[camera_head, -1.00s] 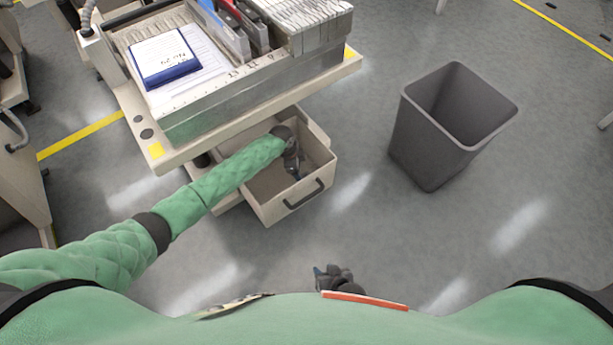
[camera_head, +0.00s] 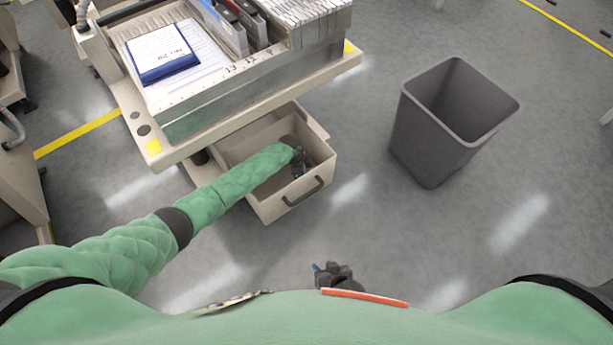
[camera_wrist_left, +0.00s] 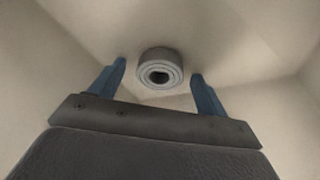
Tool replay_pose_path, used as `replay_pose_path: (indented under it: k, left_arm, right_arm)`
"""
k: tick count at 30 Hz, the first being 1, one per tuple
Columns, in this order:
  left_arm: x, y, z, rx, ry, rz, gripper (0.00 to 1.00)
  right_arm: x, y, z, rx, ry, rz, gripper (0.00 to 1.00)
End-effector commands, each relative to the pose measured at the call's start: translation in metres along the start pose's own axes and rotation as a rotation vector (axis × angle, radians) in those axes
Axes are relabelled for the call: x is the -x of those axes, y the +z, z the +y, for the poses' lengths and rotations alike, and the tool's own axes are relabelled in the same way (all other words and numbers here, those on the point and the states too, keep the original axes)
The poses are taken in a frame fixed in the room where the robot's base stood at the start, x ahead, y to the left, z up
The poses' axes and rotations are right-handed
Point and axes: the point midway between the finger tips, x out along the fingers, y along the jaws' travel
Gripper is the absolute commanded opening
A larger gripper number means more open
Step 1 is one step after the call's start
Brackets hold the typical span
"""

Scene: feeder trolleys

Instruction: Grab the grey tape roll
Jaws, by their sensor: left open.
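The grey tape roll (camera_wrist_left: 160,67) shows in the left wrist view, inside the pale drawer, with its dark centre hole facing the camera. My left gripper (camera_wrist_left: 160,75) is open, with one blue finger on either side of the roll's lower part in the picture. I cannot tell whether the fingers touch it. In the head view my left gripper (camera_head: 299,172) reaches down into the open drawer (camera_head: 268,213), and the roll is hidden there. My right gripper (camera_head: 322,271) is at the bottom middle, close to my body; its jaws are too small to judge.
The trolley top (camera_head: 250,112) overhangs the back of the drawer and carries a metal box of folders and a blue-edged pad (camera_head: 163,54). The drawer's walls surround my left gripper closely. A grey bin (camera_head: 433,143) stands to the right, with free floor between.

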Motion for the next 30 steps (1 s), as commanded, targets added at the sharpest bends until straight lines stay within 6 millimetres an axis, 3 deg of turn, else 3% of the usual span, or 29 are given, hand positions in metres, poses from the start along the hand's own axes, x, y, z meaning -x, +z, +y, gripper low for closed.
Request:
replay_pose_path:
  k: [3,10,20,30]
  left_arm:
    - [0.000,0.000,0.000,0.000,0.000,0.000,0.74]
    - [0.000,0.000,0.000,0.000,0.000,-0.001,0.29]
    - [0.004,-0.001,0.000,0.000,0.000,0.000,0.28]
    - [0.056,-0.017,0.000,-0.003,-0.001,-0.001,0.28]
  right_arm:
    - [0.000,0.000,0.000,0.000,0.000,0.000,0.36]
    - [0.000,0.000,0.000,0.000,0.000,0.000,0.36]
    - [0.001,0.000,0.000,0.000,0.001,0.000,0.36]
    - [0.007,-0.006,-0.001,0.001,0.001,-0.002,0.36]
